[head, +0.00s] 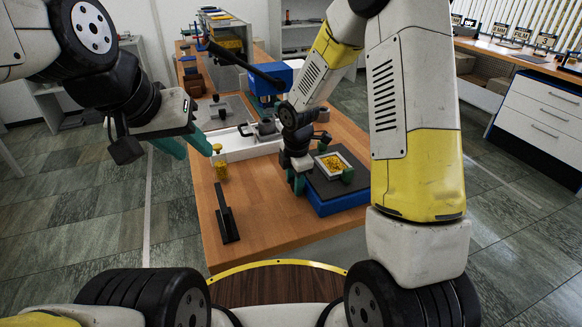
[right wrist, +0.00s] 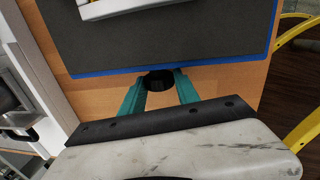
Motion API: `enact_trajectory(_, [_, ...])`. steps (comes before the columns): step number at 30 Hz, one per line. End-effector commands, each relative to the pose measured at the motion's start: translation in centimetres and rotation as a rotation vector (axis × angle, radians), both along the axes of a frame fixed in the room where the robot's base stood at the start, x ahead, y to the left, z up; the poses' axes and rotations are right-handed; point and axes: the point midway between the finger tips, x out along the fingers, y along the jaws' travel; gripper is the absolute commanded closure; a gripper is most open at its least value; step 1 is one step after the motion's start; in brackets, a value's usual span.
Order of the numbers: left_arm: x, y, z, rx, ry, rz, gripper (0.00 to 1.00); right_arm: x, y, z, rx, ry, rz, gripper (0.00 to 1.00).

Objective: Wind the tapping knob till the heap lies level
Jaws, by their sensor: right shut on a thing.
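A white tray (head: 346,158) holds a yellow grainy heap (head: 334,164); I cannot tell how even its surface is. The tray stands on the dark top plate of a blue-based tapping unit (head: 340,204) near the table's right edge. A black knob (right wrist: 158,80) sits at the unit's blue edge in the right wrist view. My right gripper (right wrist: 159,88) is shut on the knob, one teal finger on each side. It also shows at the unit's left side in the head view (head: 297,184). My left gripper (head: 197,155) is open and empty, left of the table above the floor.
A yellow jar (head: 220,166) stands near the table's left edge. A white tray-like fixture (head: 235,147) and a blue machine (head: 268,80) stand behind. The wooden table (head: 262,222) is clear at its front middle.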

Motion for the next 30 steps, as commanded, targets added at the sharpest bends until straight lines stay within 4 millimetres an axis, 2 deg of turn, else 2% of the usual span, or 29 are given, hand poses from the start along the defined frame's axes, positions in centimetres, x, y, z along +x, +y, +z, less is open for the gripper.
enact_trajectory(6, [0.0, 0.0, 0.0, 0.0, 0.0, 0.0, 0.64, -0.09, -0.12, 0.02, 0.03, -0.09, 0.001, 1.0])
enact_trajectory(16, [0.0, 0.0, 0.0, 0.0, 0.0, 0.0, 0.64, 0.0, -0.09, 0.05, 0.035, -0.1, 0.0, 1.0])
enact_trajectory(17, [0.0, 0.0, 0.0, 0.0, 0.0, 0.0, 0.64, 0.01, -0.08, 0.05, 0.035, -0.1, 0.0, 0.59])
enact_trajectory(19, [0.0, 0.0, 0.0, 0.0, 0.0, 0.0, 0.64, -0.01, -0.08, 0.05, 0.035, -0.1, 0.0, 0.45])
enact_trajectory(20, [0.0, 0.0, 0.0, 0.0, 0.0, 0.0, 0.64, -0.02, -0.07, 0.05, 0.036, -0.1, 0.0, 0.42])
enact_trajectory(30, [0.0, 0.0, 0.0, 0.0, 0.0, 0.0, 0.64, -0.13, -0.03, 0.32, 0.035, -0.099, 0.001, 0.42])
